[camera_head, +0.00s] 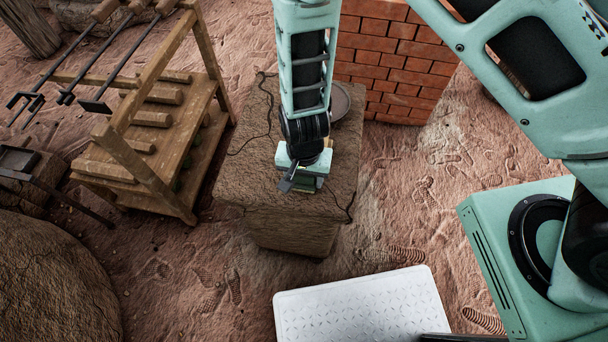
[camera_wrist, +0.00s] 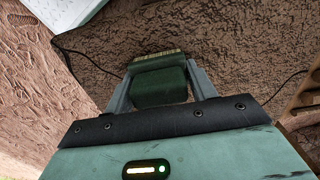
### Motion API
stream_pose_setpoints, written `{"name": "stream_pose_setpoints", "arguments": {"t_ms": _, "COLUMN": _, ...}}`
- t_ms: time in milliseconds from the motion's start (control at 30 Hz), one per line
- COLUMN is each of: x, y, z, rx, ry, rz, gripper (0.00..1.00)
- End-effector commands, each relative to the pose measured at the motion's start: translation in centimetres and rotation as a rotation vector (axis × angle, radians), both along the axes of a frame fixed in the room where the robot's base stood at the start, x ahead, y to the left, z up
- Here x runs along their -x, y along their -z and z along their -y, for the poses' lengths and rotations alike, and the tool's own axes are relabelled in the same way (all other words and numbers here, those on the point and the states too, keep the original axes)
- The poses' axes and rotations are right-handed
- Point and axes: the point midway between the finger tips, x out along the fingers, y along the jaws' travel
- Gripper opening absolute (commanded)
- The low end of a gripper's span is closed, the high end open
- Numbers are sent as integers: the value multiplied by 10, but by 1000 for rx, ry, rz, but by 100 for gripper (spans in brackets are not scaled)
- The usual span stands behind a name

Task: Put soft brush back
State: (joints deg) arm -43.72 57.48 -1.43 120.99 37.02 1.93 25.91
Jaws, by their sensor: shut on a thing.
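The soft brush (camera_wrist: 158,88) shows in the wrist view as a dark green block with a pale bristle edge, between the two grey fingers of my gripper (camera_wrist: 158,70). My gripper is shut on it. In the head view my gripper (camera_head: 305,184) points down over the near part of the brown earthen block (camera_head: 285,218), and only a small green-yellow bit of the brush shows below it. I cannot tell whether the brush touches the block top.
A wooden rack (camera_head: 150,140) with shelves and long metal tools stands left of the block. A round dish (camera_head: 343,100) lies on the block behind my arm. A brick wall (camera_head: 390,60) stands behind. A white patterned panel (camera_head: 360,305) lies in front.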

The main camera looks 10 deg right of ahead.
Motion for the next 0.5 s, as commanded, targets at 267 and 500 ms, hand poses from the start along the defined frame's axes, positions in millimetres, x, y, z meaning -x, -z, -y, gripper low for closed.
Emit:
{"name": "stream_pose_setpoints", "arguments": {"t_ms": 267, "x": 0, "y": 0, "z": 0, "rx": 0, "ry": 0, "rz": 0, "gripper": 78}}
{"name": "stream_pose_setpoints", "arguments": {"t_ms": 500, "x": 0, "y": -10, "z": -1, "rx": -1, "ry": -1, "rz": 1, "gripper": 78}}
